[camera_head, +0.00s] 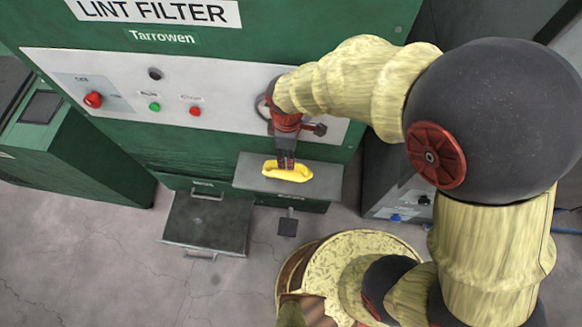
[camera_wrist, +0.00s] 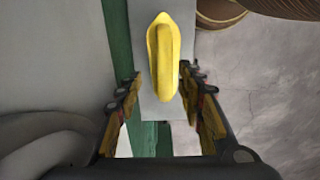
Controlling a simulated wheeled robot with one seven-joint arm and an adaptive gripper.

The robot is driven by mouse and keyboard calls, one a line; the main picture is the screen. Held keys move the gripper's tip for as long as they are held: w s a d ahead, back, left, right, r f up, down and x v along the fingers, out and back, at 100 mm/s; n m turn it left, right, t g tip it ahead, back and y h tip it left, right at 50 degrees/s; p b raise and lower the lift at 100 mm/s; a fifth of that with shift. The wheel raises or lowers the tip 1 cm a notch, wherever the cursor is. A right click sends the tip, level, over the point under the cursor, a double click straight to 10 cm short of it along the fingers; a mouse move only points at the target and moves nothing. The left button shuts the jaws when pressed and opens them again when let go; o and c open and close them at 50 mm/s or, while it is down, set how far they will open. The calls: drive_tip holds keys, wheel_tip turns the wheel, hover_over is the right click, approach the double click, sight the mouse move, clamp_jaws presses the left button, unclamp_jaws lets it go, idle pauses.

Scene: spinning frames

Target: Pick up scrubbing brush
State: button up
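The scrubbing brush (camera_head: 288,172) is yellow with a raised handle. It lies on a grey shelf (camera_head: 240,178) on the front of the green machine. My gripper (camera_head: 286,162) points down right at the brush and hides part of its middle. In the wrist view the brush (camera_wrist: 163,55) runs lengthwise up the picture. My gripper's fingers (camera_wrist: 159,85) are spread, one on each side of the brush's lower end, with visible gaps to it. Nothing is held. How high the fingertips are above the shelf is hard to tell.
A control panel (camera_head: 120,85) with red and green buttons is behind and above the shelf. An open grey drawer or tray (camera_head: 205,225) juts out low to the left. A grey cabinet (camera_head: 395,190) stands to the right. The concrete floor (camera_head: 90,260) in front is mostly clear.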

drive_tip(key=f, duration=0.2)
drive_tip(key=f+b, duration=0.1)
drive_tip(key=f, duration=0.1)
drive_tip(key=f+b, duration=0.1)
drive_tip(key=f, duration=0.1)
drive_tip(key=shift+s+a, duration=0.3)
drive_tip(key=shift+s, duration=0.1)
drive_tip(key=shift+f, duration=0.45)
drive_tip(key=shift+c, duration=0.5)
clamp_jaws()
